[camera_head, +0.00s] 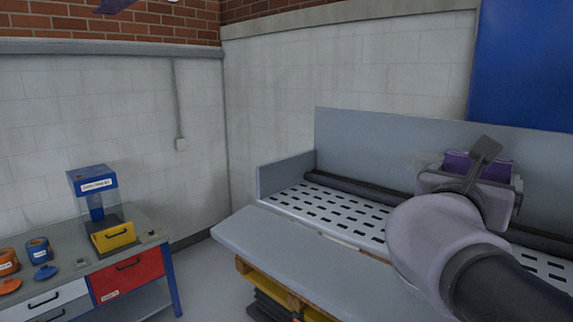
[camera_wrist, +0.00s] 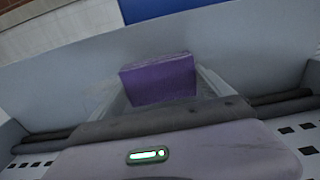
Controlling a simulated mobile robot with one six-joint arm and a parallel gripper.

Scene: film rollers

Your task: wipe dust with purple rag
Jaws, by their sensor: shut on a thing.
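The purple rag (camera_wrist: 158,78) shows in the wrist view as a folded purple block between my gripper's two fingers. In the head view only part of the rag (camera_head: 459,163) shows behind my gripper (camera_head: 482,168). My gripper is shut on the rag and faces the grey upright back panel (camera_head: 365,150) of the bench. I cannot tell whether the rag touches the panel. A faint pale smudge, possibly dust, shows on the panel just left of my gripper in the head view. My arm hides the panel behind it.
The bench has a slotted bed (camera_head: 330,212) with a dark roller (camera_head: 365,190) along its back and a grey front ledge (camera_head: 290,245). At the left, a workbench holds a blue and yellow machine (camera_head: 95,200), cans and drawers. Floor shows between the benches.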

